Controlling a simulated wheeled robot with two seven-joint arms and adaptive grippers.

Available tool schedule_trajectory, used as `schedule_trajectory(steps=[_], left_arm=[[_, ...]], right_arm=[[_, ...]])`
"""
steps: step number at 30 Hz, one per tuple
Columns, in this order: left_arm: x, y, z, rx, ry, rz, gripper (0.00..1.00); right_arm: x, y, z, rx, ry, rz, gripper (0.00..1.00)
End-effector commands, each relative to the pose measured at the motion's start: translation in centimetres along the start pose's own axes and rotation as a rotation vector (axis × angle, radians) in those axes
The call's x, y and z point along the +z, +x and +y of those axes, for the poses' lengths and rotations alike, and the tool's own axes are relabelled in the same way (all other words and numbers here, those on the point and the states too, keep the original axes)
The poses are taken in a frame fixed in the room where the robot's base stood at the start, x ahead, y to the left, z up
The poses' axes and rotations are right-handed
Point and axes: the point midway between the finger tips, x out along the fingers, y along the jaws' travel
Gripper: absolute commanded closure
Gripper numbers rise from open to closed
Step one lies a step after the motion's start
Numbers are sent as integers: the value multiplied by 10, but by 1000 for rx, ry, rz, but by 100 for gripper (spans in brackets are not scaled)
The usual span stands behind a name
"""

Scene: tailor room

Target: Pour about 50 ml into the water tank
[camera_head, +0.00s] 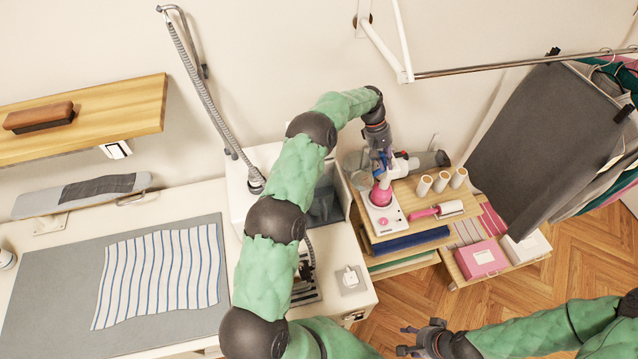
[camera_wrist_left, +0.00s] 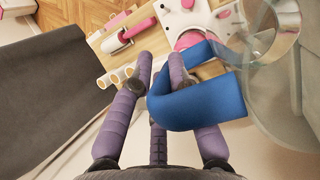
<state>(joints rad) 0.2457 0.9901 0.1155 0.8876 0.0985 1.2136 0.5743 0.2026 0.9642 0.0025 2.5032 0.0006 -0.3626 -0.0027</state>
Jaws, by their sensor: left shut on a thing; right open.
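My left gripper (camera_head: 381,172) is above the wooden stand by the wall. In the left wrist view, the left gripper (camera_wrist_left: 160,68) is shut on the blue handle (camera_wrist_left: 205,105) of a clear jug (camera_wrist_left: 280,95). In the head view the clear jug (camera_head: 355,167) shows beside the gripper, partly hidden; its tilt and water level cannot be told. A white appliance with a pink part (camera_head: 381,194) stands just below the gripper; this may be the water tank, and its opening is hidden. My right gripper (camera_head: 425,338) is open and empty, low at the front.
White thread spools (camera_head: 441,182) and a pink-handled lint roller (camera_head: 437,210) lie right of the appliance. Pink and white boxes (camera_head: 481,260) sit on a lower shelf. Dark garments (camera_head: 545,125) hang at the right. A worktable with striped cloth (camera_head: 160,277) is at the left.

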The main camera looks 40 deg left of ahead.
Motion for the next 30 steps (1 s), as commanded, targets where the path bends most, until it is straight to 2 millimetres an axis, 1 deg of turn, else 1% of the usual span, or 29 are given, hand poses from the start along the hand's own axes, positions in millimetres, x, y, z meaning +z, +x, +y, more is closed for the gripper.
schedule_trajectory(steps=[1, 5, 9, 13, 17, 20, 21, 24, 27, 29, 30], left_arm=[[4, -9, -1, 22, 7, 0, 100], [9, -21, -4, 82, 32, 3, 100], [17, -42, -7, 162, 64, 8, 100], [24, -58, -11, 235, 95, 14, 100], [28, -67, -18, 307, 127, 17, 100], [33, -78, -24, 364, 149, 21, 100], [31, -76, -28, 401, 164, 25, 100], [33, -76, -35, 485, 199, 27, 100], [35, -82, -40, 569, 235, 33, 100], [37, -87, -42, 618, 255, 36, 100], [40, -91, -42, 630, 262, 33, 100]], right_arm=[[0, -1, 0, 0, 0, 1, 50], [0, 4, 2, 0, 0, 0, 50], [-1, 16, 6, 0, 0, 0, 50], [-1, 33, 12, 0, 0, 0, 50], [-2, 60, 21, 0, 0, 0, 50], [-3, 78, 28, 0, 0, 0, 50], [-4, 97, 35, 0, 0, 1, 50], [-5, 136, 48, 0, 0, 0, 50], [-6, 168, 60, 0, 0, -1, 50], [-7, 185, 66, 0, 0, 0, 50], [-7, 186, 66, 0, 0, -1, 50]])
